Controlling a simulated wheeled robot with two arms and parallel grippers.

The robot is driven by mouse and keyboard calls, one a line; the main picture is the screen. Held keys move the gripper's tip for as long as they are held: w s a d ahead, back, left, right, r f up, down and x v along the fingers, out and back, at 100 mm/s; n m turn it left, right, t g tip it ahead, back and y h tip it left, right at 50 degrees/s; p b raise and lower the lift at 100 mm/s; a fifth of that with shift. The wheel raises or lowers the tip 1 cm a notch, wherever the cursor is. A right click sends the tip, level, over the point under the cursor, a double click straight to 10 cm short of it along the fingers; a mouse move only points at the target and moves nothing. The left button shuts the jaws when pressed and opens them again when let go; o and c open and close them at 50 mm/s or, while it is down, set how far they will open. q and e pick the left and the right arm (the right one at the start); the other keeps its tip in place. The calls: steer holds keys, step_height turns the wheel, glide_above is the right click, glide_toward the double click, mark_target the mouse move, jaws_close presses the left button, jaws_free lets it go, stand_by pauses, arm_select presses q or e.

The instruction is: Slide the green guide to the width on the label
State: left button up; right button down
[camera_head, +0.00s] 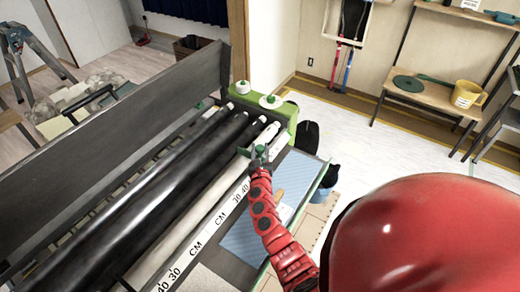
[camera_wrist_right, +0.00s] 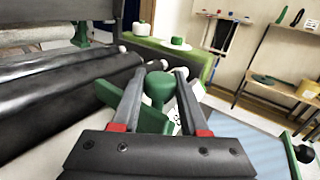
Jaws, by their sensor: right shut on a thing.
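The green guide (camera_head: 259,151) sits on the machine's white ruler strip (camera_head: 213,222), towards its far end, beyond the printed 30 and 40 marks. In the right wrist view its round green knob (camera_wrist_right: 159,88) stands between my fingers, with a flat green plate (camera_wrist_right: 120,106) to the left. My right gripper (camera_head: 257,161) is shut on the guide's knob. A small white paper (camera_head: 285,212), possibly the label, lies on the blue mat; its print is unreadable. My left gripper is out of view.
Black and pale rollers (camera_head: 190,150) run alongside the ruler, ending at a green end housing (camera_head: 286,112) with white-and-green knobs. A blue mat (camera_head: 250,238) lies to the right of the ruler. A shelf (camera_head: 440,103) with a yellow mug (camera_head: 466,94) stands against the back wall.

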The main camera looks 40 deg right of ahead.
steer(key=a, duration=0.1)
steer(key=s+a+p, duration=0.1)
steer(key=a+p, duration=0.1)
steer(key=a, duration=0.1)
steer(key=shift+s+r, duration=0.15)
steer(key=shift+s, duration=0.1)
steer(key=shift+s+a, duration=0.2)
steer(key=shift+a, duration=0.15)
steer(key=shift+c, duration=2.1)
jaws_free()
steer(key=shift+s, duration=0.1)
